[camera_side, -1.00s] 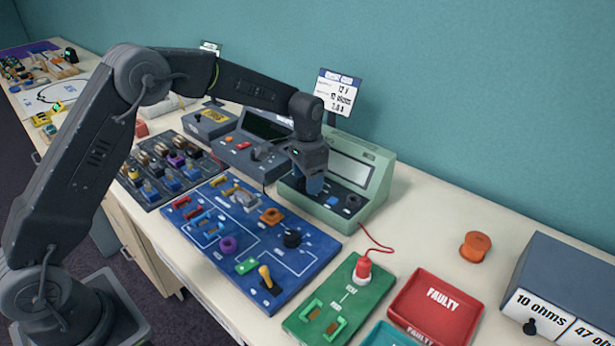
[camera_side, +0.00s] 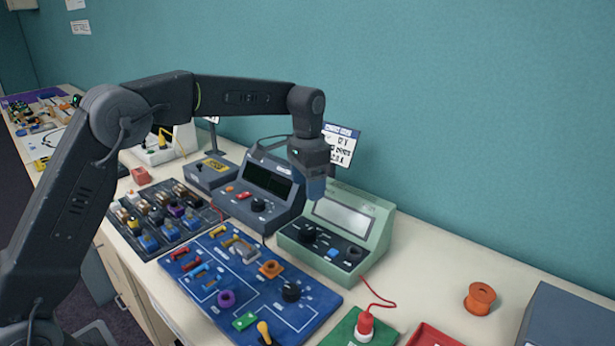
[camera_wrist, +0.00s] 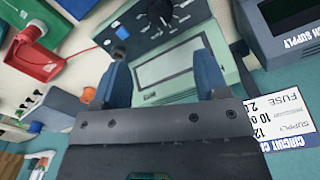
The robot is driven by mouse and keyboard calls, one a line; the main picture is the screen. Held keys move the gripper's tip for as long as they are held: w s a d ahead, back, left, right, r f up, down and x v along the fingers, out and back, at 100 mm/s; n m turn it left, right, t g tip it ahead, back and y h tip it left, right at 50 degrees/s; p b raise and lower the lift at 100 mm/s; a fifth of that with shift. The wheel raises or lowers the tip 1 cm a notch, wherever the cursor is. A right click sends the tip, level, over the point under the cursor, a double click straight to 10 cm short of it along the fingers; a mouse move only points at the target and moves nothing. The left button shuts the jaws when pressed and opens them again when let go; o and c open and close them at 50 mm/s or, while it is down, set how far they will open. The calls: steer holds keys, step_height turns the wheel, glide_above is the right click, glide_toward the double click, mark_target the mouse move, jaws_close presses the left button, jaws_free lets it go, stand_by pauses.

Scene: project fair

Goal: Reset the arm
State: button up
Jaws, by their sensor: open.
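My gripper (camera_side: 313,188) hangs above the back edge of the green bench meter (camera_side: 375,225) in the side view, pointing down. In the wrist view my gripper (camera_wrist: 163,85) shows two blue fingers spread apart with nothing between them. The green meter (camera_wrist: 190,30) lies beyond the fingers there, with its pale screen and black dial in view. The fingers look apart from the meter.
A blue circuit board (camera_side: 225,311) with several parts lies in front. A grey supply unit (camera_side: 262,185) stands left of the meter. A sign card (camera_side: 341,146) stands behind the gripper. An orange spool (camera_side: 480,298) sits right, with bare table around it.

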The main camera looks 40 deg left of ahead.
steer(key=shift+r, duration=0.75)
steer(key=s+r+n+t, duration=0.1)
steer(key=s+r, duration=0.3)
steer(key=s, duration=0.4)
steer(key=s+r+n+t, duration=0.1)
steer(key=s+r+t, duration=0.1)
steer(key=s+r, duration=0.35)
steer(key=s+f+n+t, duration=0.1)
steer(key=s+f, duration=0.2)
steer(key=s, duration=0.6)
steer(key=s+f+n+t, duration=0.1)
steer(key=s+f, duration=0.3)
steer(key=s, duration=0.5)
steer(key=shift+s+a+n+t, duration=0.25)
steer(key=shift+a+n+t, duration=0.05)
